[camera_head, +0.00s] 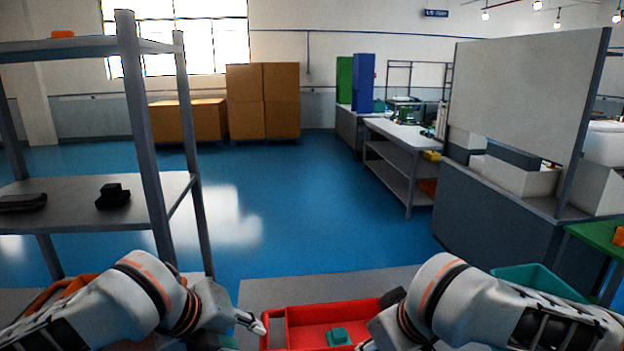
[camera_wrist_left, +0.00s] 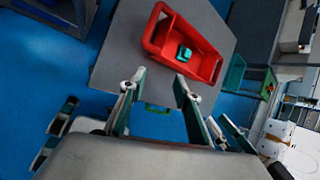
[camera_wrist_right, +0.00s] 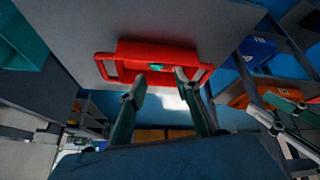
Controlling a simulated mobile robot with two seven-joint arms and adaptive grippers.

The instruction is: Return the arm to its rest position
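My left arm comes in from the left in the head view, its gripper (camera_head: 252,323) near the left end of a red tray (camera_head: 307,334). In the left wrist view the left gripper (camera_wrist_left: 159,80) has its fingers apart with nothing between them. My right arm comes in from the right, its gripper partly cut off at the bottom of the head view. In the right wrist view the right gripper (camera_wrist_right: 160,80) has its fingers apart and empty. A small teal part (camera_head: 338,336) lies in the tray; it also shows in the left wrist view (camera_wrist_left: 184,53).
The tray stands on a grey table (camera_head: 253,292). A grey shelf rack (camera_head: 150,140) stands at the left, with dark items on its middle board. A teal bin (camera_head: 540,280) is at the right, beside a green-topped table (camera_head: 597,236). Blue floor beyond is clear.

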